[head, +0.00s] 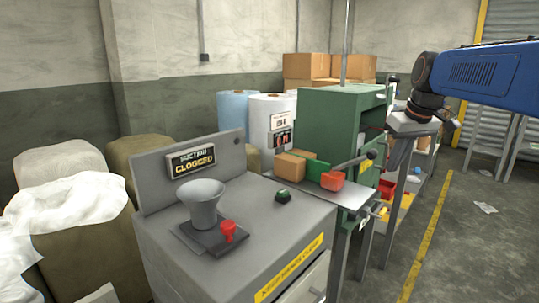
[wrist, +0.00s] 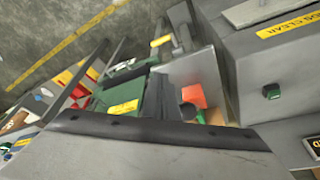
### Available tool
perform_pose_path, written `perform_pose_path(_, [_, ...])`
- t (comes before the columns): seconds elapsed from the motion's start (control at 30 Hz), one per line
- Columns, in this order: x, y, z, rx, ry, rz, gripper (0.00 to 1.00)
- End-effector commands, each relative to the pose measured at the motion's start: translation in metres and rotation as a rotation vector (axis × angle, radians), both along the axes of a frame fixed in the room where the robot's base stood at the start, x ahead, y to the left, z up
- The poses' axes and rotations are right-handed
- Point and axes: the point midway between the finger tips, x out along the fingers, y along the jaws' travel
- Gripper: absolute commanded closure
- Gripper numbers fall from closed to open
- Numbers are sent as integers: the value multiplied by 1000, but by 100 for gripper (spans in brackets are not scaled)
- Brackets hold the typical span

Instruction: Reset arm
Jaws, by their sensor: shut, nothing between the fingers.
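My arm comes in from the right edge of the head view, with its blue link raised above the floor. My gripper (head: 399,158) hangs below the dark wrist joint, to the right of the green machine (head: 328,118). It is shut and holds nothing. A broad grey part, probably of my gripper, fills the bottom of the wrist view and hides what lies behind it. The green machine also shows in the wrist view (wrist: 153,100).
A grey cabinet (head: 240,245) with a funnel (head: 203,203), a red knob (head: 228,232) and a "SUCTION CLOGGED" sign (head: 190,160) stands in front. Cardboard boxes (head: 290,165) and a red block (head: 333,181) are beside the green machine. Open floor (head: 480,240) lies at right.

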Motion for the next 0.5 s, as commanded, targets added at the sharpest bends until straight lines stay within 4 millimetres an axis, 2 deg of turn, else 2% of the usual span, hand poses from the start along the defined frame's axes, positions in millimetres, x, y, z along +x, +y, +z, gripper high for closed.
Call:
perform_pose_path(0.03, [-19, 6, -6, -1, -2, -10, 100])
perform_pose_path(0.1, [-41, 13, -16, -2, -7, -29, 100])
perform_pose_path(0.37, [-124, 33, -60, -1, -22, -98, 100])
perform_pose_path(0.5, [-167, 41, -91, -2, -33, -132, 100])
